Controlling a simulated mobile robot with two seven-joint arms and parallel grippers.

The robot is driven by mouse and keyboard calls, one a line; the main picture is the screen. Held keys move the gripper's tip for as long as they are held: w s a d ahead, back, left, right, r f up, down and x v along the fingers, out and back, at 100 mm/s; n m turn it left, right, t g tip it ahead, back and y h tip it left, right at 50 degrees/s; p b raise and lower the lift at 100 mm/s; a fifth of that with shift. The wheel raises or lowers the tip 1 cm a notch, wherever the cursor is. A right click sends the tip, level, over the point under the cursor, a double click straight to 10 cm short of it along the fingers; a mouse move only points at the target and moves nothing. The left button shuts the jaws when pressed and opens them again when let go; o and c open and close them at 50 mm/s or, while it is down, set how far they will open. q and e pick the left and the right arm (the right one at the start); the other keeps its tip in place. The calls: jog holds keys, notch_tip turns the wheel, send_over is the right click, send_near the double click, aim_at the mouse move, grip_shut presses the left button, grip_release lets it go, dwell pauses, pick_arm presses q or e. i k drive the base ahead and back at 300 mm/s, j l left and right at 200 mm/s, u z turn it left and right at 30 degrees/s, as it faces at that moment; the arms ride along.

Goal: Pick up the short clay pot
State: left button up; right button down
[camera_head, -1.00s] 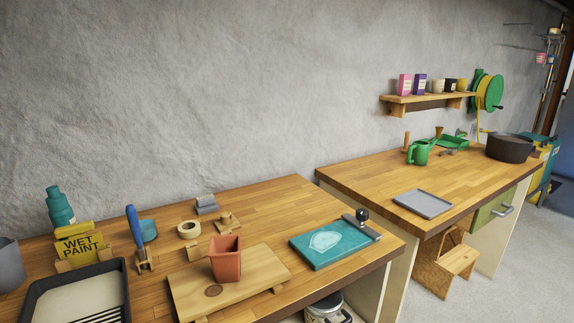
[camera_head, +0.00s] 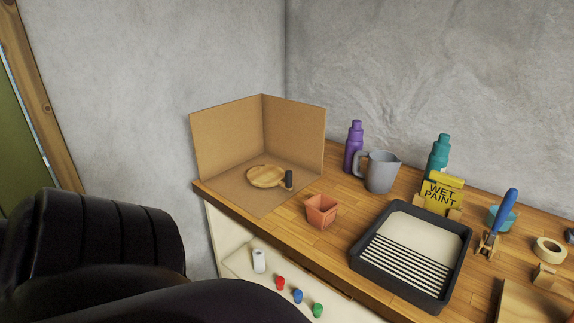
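A short square clay pot (camera_head: 322,211) in terracotta orange stands upright and open-topped on the wooden workbench (camera_head: 330,248), close to its front edge. It lies between the cardboard corner screen and the black paint tray. Nothing covers it. Neither of my grippers shows in the head view. Only dark, rounded parts of my own body fill the lower left.
A cardboard screen (camera_head: 222,142) stands behind a round wooden board (camera_head: 265,176) and a small dark cylinder (camera_head: 288,179). A grey pitcher (camera_head: 381,172), purple bottle (camera_head: 353,147) and paint tray (camera_head: 357,257) are near the pot. Coloured small items sit below the benchtop.

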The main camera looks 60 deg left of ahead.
aim_at(322, 209)
jog(key=u, duration=1.65)
jog(key=j, duration=0.45)
jog(key=i+j+u, duration=0.1)
jog(key=j, duration=0.4)
jog(key=i+j, duration=0.15)
jog(key=j, duration=0.3)
